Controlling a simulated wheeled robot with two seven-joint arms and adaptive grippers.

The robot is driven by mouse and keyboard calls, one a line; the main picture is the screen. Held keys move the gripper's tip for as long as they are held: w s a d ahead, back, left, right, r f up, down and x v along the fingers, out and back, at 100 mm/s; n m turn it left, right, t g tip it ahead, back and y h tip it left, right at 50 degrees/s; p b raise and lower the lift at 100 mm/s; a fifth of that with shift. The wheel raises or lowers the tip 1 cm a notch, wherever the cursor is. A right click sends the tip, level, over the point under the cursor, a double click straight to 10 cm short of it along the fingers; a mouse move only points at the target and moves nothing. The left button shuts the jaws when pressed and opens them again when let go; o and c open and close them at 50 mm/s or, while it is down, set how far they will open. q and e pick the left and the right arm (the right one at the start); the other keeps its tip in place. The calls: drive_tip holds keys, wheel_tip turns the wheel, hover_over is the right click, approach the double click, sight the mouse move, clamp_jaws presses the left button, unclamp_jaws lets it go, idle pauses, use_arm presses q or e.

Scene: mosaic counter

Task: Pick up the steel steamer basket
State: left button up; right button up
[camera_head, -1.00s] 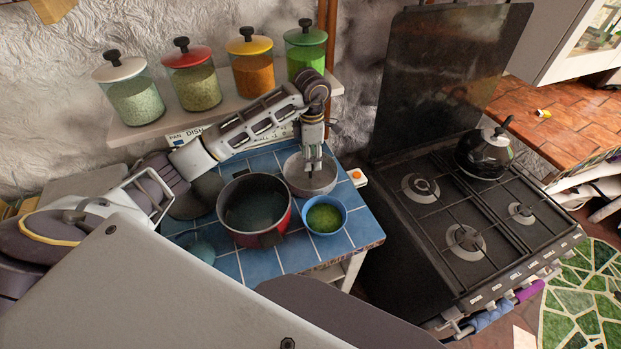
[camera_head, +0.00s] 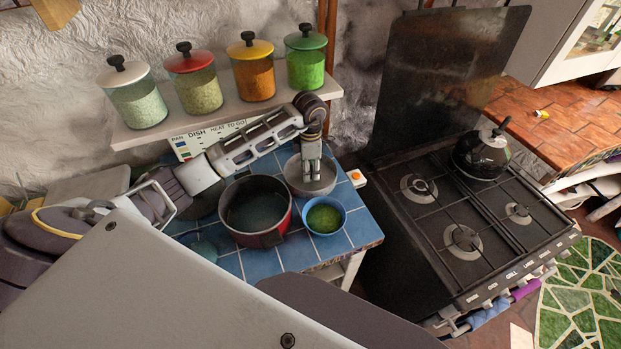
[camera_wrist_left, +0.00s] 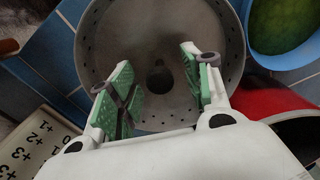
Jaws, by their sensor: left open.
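The steel steamer basket (camera_head: 322,186) is a round grey metal bowl with small holes, on the blue tiled counter behind the blue bowl. In the left wrist view the basket (camera_wrist_left: 160,35) fills the middle, with a dark round spot at its centre. My left gripper (camera_head: 312,176) points down over the basket. In the left wrist view its green-padded fingers (camera_wrist_left: 158,84) are apart with nothing between them, above the basket's inside. The gripper hides part of the basket's back rim. My right gripper does not show.
A red pot (camera_head: 276,236) stands left of the basket, and a blue bowl (camera_head: 342,224) with green contents stands in front. A shelf with several lidded jars (camera_head: 254,75) is behind my arm. The black stove (camera_head: 412,225) is to the right.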

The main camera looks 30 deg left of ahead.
use_arm(q)
drive_tip(key=shift+f, duration=0.15)
idle(0.3)
clamp_jaws()
